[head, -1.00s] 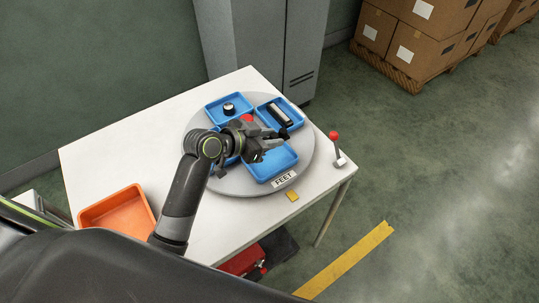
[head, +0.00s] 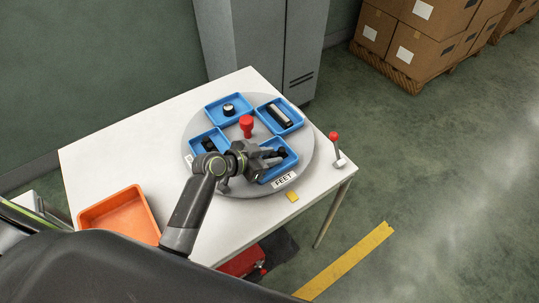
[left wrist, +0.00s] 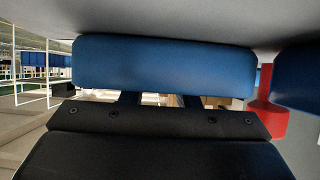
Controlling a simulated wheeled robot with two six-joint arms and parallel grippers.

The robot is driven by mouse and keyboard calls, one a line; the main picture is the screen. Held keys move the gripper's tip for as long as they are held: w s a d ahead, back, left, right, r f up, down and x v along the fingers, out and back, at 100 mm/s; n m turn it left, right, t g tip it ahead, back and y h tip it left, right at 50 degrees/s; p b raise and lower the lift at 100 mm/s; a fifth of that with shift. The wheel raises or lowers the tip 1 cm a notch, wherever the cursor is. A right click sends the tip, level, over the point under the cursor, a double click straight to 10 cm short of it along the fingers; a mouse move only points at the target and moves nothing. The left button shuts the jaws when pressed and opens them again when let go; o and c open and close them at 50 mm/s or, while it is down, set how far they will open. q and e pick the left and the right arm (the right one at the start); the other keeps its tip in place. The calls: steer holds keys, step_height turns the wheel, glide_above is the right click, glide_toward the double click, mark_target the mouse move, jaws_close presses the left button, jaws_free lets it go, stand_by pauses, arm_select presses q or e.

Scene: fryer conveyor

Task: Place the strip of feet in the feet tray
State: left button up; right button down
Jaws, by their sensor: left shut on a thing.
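The feet tray (head: 292,160) is a blue open tray at the near right of the grey turntable (head: 308,152), behind a white FEET label (head: 284,180). My left gripper (head: 275,157) is over this tray and partly covers it in the head view. It is shut on a small dark piece (head: 281,152), which I take for the strip of feet; its shape is mostly hidden by the jaws. In the left wrist view a blue tray wall (left wrist: 165,65) is close in front of my gripper. I cannot tell whether the strip touches the tray floor. My right gripper is not in view.
Other blue trays hold a black knob (head: 229,109), a dark-and-silver bar (head: 279,115) and dark parts (head: 208,144). A red post (head: 246,126) stands mid-turntable. A red-knobbed lever (head: 335,148) stands at right, an orange bin (head: 119,213) at left.

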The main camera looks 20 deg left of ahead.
arm_select(q)
steer(key=shift+s+d+f, duration=0.1)
steer(key=shift+s+f, duration=0.15)
steer(key=shift+f, duration=0.25)
steer(key=o, duration=1)
steer(key=shift+f+b, duration=0.1)
steer(key=shift+b, duration=0.2)
steer(key=shift+r+p, duration=0.3)
steer(key=shift+w+r+p, duration=0.15)
steer(key=shift+r+p, duration=0.25)
steer(key=shift+p, duration=0.05)
steer(key=b+v, duration=0.1)
steer(key=v, duration=1)
steer(key=shift+a, duration=0.2)
steer(key=shift+s+a+r+b, duration=0.15)
steer(key=shift+s+r+b, duration=0.1)
steer(key=shift+b, duration=0.05)
